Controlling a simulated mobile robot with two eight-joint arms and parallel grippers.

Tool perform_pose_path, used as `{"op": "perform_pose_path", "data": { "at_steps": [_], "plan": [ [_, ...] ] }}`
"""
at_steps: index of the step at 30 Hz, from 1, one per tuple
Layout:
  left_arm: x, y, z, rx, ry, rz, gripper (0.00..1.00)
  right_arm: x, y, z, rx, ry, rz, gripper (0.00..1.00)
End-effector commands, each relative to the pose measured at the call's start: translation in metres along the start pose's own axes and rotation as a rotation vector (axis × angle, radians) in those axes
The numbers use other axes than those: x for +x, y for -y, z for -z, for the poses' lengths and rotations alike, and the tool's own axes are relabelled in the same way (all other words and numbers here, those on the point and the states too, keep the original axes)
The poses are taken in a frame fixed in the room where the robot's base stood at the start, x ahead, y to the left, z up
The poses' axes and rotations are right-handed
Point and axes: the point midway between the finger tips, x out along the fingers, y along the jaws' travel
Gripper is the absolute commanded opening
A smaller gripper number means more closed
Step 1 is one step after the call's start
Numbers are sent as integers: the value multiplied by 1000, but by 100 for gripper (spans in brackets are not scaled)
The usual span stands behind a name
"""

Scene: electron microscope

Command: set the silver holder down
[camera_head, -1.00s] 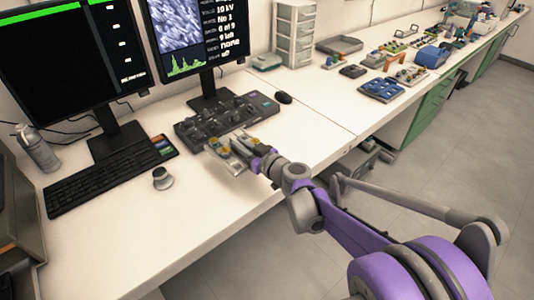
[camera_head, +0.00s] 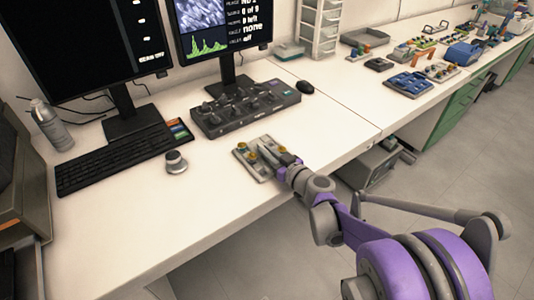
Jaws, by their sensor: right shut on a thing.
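The silver holder (camera_head: 246,164) is a small flat metal piece with yellowish round spots on it. It is over the white desk, in front of the black control panel. My right gripper (camera_head: 268,157) is shut on it from its right side. The holder is low over the desk top; I cannot tell whether its underside touches. The fingertips are small and partly hidden against the holder. My left gripper is not in the view.
The black control panel (camera_head: 246,110) lies behind the holder. The white desk (camera_head: 215,215) is bare in front and to the right.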

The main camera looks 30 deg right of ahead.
Motion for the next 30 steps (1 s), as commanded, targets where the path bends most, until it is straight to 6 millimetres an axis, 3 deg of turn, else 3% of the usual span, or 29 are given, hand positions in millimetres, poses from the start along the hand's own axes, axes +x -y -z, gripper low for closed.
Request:
{"op": "perform_pose_path", "data": {
  "at_steps": [8,9,13,23,30],
  "plan": [
    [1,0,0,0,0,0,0,0,0,-2,1,0,0,0],
    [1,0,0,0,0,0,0,0,0,-2,0,0,0,20],
    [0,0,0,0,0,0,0,0,0,-1,0,0,0,44],
    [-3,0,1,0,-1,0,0,-1,0,3,0,0,0,45],
    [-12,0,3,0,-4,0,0,-43,-1,4,-1,0,-4,45]
  ]
}}
